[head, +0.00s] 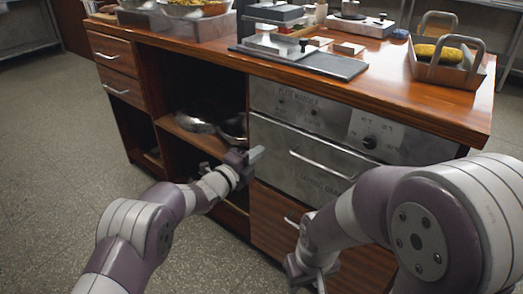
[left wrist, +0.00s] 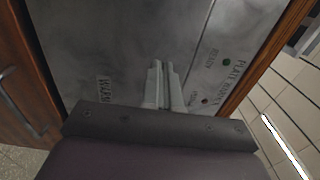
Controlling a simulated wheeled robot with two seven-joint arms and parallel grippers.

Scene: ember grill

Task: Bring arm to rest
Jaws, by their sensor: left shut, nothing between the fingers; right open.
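My left gripper (head: 256,154) is in front of the cabinet, near the left edge of the steel plate warmer (head: 275,165). Its fingers are shut and empty; they also show together in the left wrist view (left wrist: 164,86), pointing toward the steel front (left wrist: 130,45). I cannot tell how far they are from it. My right arm comes in from the right, bent downward. My right gripper (head: 309,274) is low at the bottom edge, in front of the lower drawer and partly out of frame. It is open, with nothing visible in it.
The wooden counter (head: 455,108) overhangs the cabinet front. A drawer handle (head: 322,165) sticks out between my arms. Metal bowls (head: 195,122) stand on the open shelf. A handled tray (head: 455,72) with a yellow item sits at the right. Floor (head: 60,150) at left is clear.

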